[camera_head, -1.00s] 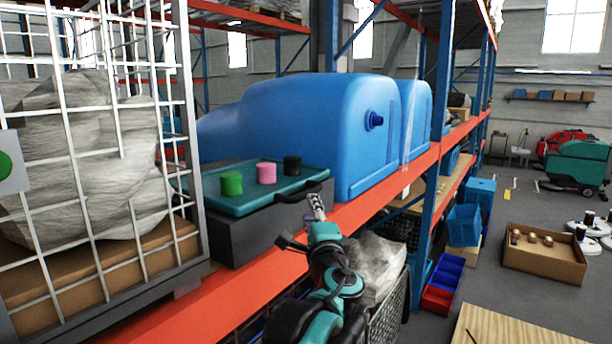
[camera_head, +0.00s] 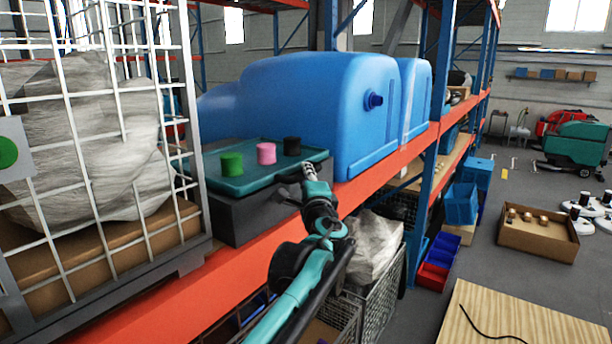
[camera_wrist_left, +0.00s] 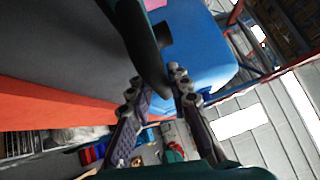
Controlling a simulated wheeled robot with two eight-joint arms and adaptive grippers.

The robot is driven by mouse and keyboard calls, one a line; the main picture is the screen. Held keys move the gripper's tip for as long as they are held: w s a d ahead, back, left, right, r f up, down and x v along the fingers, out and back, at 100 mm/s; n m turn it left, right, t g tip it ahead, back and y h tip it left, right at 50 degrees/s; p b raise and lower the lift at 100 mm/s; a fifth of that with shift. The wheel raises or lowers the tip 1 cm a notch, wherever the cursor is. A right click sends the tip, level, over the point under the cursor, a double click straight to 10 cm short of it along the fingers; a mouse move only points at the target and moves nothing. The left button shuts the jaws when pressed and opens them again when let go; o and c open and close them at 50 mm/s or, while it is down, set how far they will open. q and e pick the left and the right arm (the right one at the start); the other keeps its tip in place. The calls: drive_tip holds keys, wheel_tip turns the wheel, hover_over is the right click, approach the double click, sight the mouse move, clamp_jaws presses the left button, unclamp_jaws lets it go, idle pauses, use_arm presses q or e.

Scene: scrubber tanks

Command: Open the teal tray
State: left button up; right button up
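The teal tray (camera_head: 262,183) lies flat on top of a dark grey box (camera_head: 245,217) on the orange-edged rack shelf. A green cylinder (camera_head: 231,164), a pink cylinder (camera_head: 266,154) and a black cylinder (camera_head: 291,146) stand on it. Its dark handle (camera_wrist_left: 150,62) is on the side facing me. My left gripper (camera_head: 309,171) is at the handle. In the left wrist view, its fingers (camera_wrist_left: 158,88) are apart, with the handle's end in or just before the gap. Whether they touch it is unclear. My right gripper is not in view.
A large blue tank (camera_head: 315,110) stands behind the tray. A white wire cage (camera_head: 190,120) with wrapped goods stands close on the left. A mesh basket (camera_head: 385,290) is below the shelf.

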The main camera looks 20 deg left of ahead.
use_arm(q)
clamp_jaws()
drive_tip(key=shift+d, duration=0.15)
drive_tip(key=s+d, duration=0.3)
drive_tip(key=d, duration=0.6)
drive_tip(key=s+d, duration=0.3)
drive_tip(key=d, duration=0.5)
drive_tip(key=shift+s+d, duration=0.3)
drive_tip(key=shift+d, duration=0.1)
drive_tip(key=o, duration=0.7)
unclamp_jaws()
drive_tip(key=shift+o, duration=0.2)
